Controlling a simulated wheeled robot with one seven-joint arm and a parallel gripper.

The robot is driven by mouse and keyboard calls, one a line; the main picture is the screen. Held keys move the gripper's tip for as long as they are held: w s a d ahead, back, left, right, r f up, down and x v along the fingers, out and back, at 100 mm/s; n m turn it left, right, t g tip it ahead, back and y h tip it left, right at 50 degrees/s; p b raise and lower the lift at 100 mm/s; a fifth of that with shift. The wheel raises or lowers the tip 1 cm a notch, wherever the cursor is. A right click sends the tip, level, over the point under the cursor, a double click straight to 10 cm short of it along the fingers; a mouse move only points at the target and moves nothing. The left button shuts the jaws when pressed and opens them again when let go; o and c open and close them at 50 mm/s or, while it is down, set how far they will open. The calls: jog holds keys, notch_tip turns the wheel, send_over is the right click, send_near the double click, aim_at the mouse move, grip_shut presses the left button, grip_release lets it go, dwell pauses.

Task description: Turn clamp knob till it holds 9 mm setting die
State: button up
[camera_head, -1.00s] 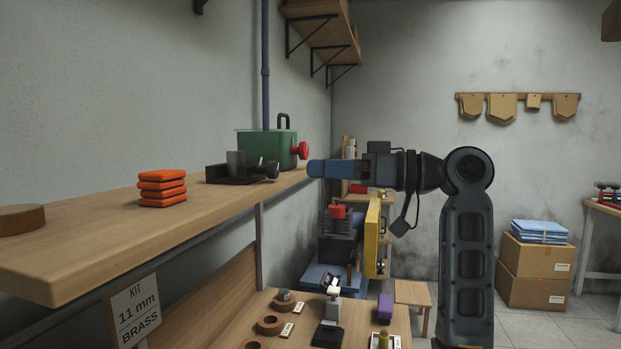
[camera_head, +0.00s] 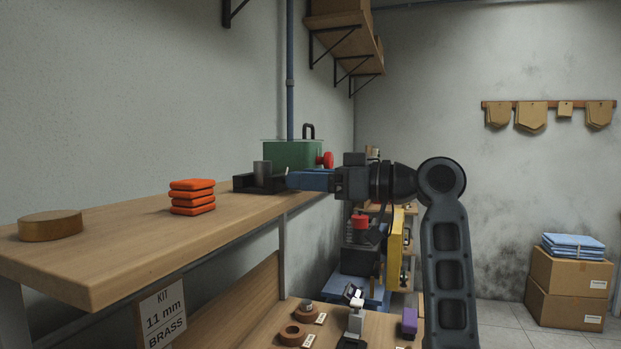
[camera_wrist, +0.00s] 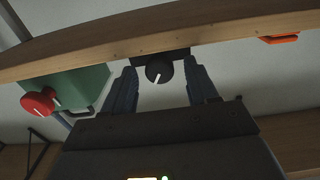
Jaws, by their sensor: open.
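The clamp (camera_head: 258,183) is a black fixture on the wooden shelf, with a grey cylinder (camera_head: 262,172) standing in it. I cannot tell whether the clamp holds that cylinder tightly. Its black round knob (camera_wrist: 159,71) with a white pointer line shows in the wrist view, facing the camera near the shelf's front edge. My gripper (camera_head: 292,180) reaches to the clamp from the right in the head view. In the wrist view its two blue fingers (camera_wrist: 162,84) are open, one on each side of the knob, with gaps visible. In the head view the gripper hides the knob.
A green box (camera_head: 290,153) with a red knob (camera_wrist: 38,102) stands beside the clamp. Orange stacked pads (camera_head: 192,196) and a round wooden disc (camera_head: 50,225) lie on the shelf (camera_head: 120,235). A lower bench (camera_head: 262,325) holds rings and small tools. Wall brackets hang above.

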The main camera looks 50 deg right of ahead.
jog(key=c, duration=1)
jog(key=shift+r+m+p, duration=0.2)
jog(key=shift+m+p, duration=0.5)
jog(key=shift+p, duration=0.2)
jog(key=shift+c, duration=0.2)
jog(key=shift+f+m+p, duration=0.2)
jog(key=shift+m+p, duration=0.25)
jog(key=shift+m, duration=0.45)
jog(key=o, duration=1)
jog(key=shift+o, duration=0.2)
jog(key=b+v, duration=0.1)
jog(key=v, duration=0.7)
jog(key=shift+b, duration=0.35)
